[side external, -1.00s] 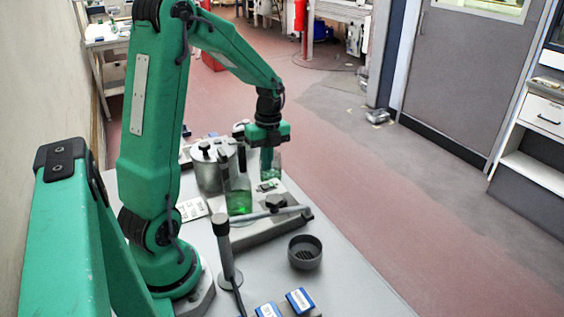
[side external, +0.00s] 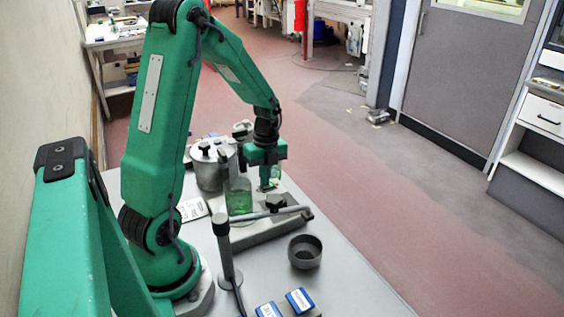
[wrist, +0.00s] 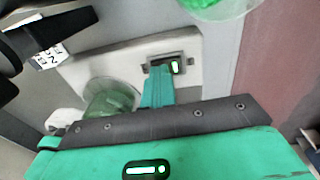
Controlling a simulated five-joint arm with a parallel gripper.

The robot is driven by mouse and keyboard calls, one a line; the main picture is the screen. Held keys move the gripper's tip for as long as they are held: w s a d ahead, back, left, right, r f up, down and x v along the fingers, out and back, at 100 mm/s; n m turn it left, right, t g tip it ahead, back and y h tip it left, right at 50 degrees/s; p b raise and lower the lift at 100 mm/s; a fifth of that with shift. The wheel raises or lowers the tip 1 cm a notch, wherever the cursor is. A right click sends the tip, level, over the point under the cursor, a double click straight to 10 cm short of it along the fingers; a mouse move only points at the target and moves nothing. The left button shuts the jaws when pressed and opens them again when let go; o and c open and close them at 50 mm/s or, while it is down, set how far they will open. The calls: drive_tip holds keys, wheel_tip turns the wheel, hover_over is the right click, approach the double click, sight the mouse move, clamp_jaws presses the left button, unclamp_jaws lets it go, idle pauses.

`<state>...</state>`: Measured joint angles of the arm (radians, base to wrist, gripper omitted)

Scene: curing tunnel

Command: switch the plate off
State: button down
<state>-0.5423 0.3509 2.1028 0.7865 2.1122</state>
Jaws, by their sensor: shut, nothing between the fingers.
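The plate (wrist: 110,64) is a pale grey block, seen from above in the wrist view. A dark-framed switch (wrist: 174,67) is set in its face, with a lit greenish-white part at its right. My gripper (wrist: 157,76) is shut and empty, its green fingertips at the lower edge of the switch and covering part of it. I cannot tell whether they touch it.
A lidded metal pot (side external: 209,166) stands left of my gripper. A stand base with a clamp rod (side external: 268,214) lies nearer the camera, with a dark round bowl (side external: 305,252) and blue-white boxes (side external: 299,300) in front. A printed card (side external: 192,209) lies left.

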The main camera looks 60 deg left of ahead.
sight(271, 184)
drive_tip(key=shift+s+f, duration=0.55)
drive_tip(key=shift+f, duration=0.05)
drive_tip(key=shift+w, duration=0.2)
drive_tip(key=shift+w+r, duration=0.15)
drive_tip(key=shift+w, duration=0.55)
drive_tip(key=shift+d, duration=0.1)
drive_tip(key=shift+r, duration=0.2)
wheel_tip(271, 184, up, 14)
drive_tip(key=w, duration=0.1)
drive_tip(key=shift+r, duration=0.25)
idle(0.3)
drive_tip(key=shift+f, duration=0.1)
